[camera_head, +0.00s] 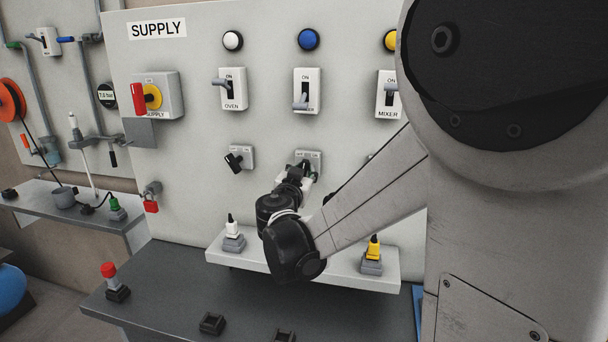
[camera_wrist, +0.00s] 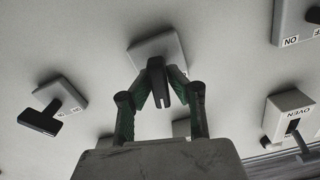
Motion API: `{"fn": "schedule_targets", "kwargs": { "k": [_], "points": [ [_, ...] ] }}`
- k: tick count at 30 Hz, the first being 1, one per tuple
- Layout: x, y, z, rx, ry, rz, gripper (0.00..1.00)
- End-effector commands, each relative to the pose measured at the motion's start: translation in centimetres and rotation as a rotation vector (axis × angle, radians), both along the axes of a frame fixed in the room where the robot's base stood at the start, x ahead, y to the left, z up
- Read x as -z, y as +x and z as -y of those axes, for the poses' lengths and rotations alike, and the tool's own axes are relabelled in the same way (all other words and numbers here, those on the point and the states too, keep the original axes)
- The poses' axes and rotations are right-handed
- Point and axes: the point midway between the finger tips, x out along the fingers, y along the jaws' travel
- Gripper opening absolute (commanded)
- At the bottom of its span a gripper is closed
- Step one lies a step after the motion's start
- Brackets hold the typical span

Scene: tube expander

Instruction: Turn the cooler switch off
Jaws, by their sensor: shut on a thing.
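The white lever switch in the middle column (camera_head: 306,90) is on the panel below a blue lamp. Its grey lever sits low, covering part of a label that ends in "ER". My gripper (camera_head: 308,172) is below it, at a small grey rotary switch plate (camera_head: 311,155). In the wrist view, my gripper (camera_wrist: 161,82) has its two green and black fingers closed on a black rotary knob (camera_wrist: 157,92) in front of its plate (camera_wrist: 150,50). In the head view, my wrist and fingers partly hide the knob.
The OVEN switch (camera_head: 232,90) is to the left and the MIXER switch (camera_head: 387,97) to the right, partly hidden by my arm. Another rotary switch (camera_head: 239,159) is at lower left. A white shelf (camera_head: 300,268) with white and yellow plugs juts out below my gripper.

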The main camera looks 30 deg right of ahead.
Motion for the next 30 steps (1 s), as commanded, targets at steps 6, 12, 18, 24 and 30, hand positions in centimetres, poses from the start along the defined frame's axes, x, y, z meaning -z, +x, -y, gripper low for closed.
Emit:
{"fn": "schedule_targets", "kwargs": {
  "k": [6, 12, 18, 24, 30],
  "points": [
    [0.22, 0.0, -0.06, 0.0, -0.151, -0.141, 0.0],
    [0.19, 0.07, -0.11, 0.0, -0.285, -0.266, 0.0],
    [0.15, 0.08, -0.13, 0.0, -0.399, -0.372, 0.0],
    [0.12, 0.1, -0.17, 0.0, -0.479, -0.447, 0.0],
    [0.11, 0.11, -0.17, 0.0, -0.525, -0.49, 0.0]
  ]
}}
